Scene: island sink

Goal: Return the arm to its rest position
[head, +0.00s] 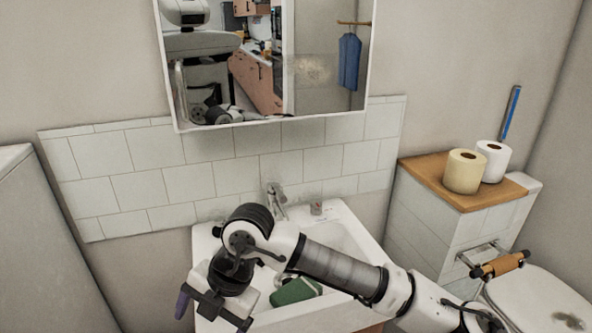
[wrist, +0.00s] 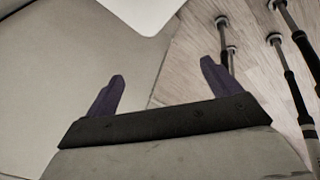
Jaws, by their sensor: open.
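My arm reaches in from the lower right of the head view and bends over the sink (head: 342,217). My gripper (wrist: 162,75) hangs at the left front of the sink in the head view, pointing down. In the wrist view its two purple fingers stand wide apart with nothing between them. One purple finger (head: 183,304) also shows in the head view.
A faucet (head: 276,198) stands at the sink's back, and a green object (head: 296,291) lies at the basin, partly hidden by my arm. A mirror (head: 270,60) hangs above. A toilet (head: 535,300) and paper rolls (head: 465,172) are at right. Wood floor (wrist: 190,75) shows below.

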